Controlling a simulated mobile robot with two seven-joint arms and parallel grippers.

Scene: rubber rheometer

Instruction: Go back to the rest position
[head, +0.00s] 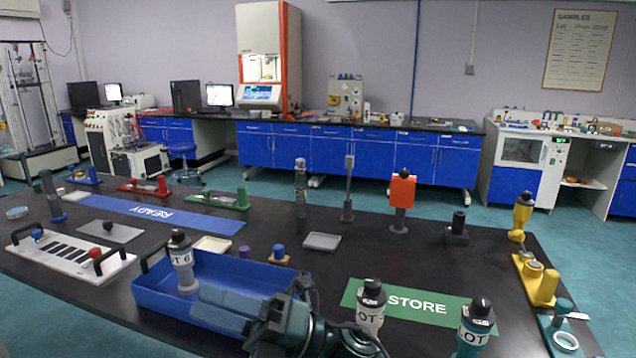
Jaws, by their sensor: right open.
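My right gripper (205,304) reaches in from the bottom, pointing left over the front right part of the blue tray (150,297). Its fingers are open, with nothing seen between them. A grey bottle with a black cap, labelled LOT 6 (183,265), stands upright in the tray, just beyond the fingertips. I cannot tell whether the fingers touch it. The gripper and wrist hide part of the tray. My left gripper is not in view.
A grey bottle (370,311) and a teal bottle (475,325) stand by the green STORE mat (415,300), right of my wrist. A white slotted rack (70,257) lies left. The blue READY mat (150,213) is bare.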

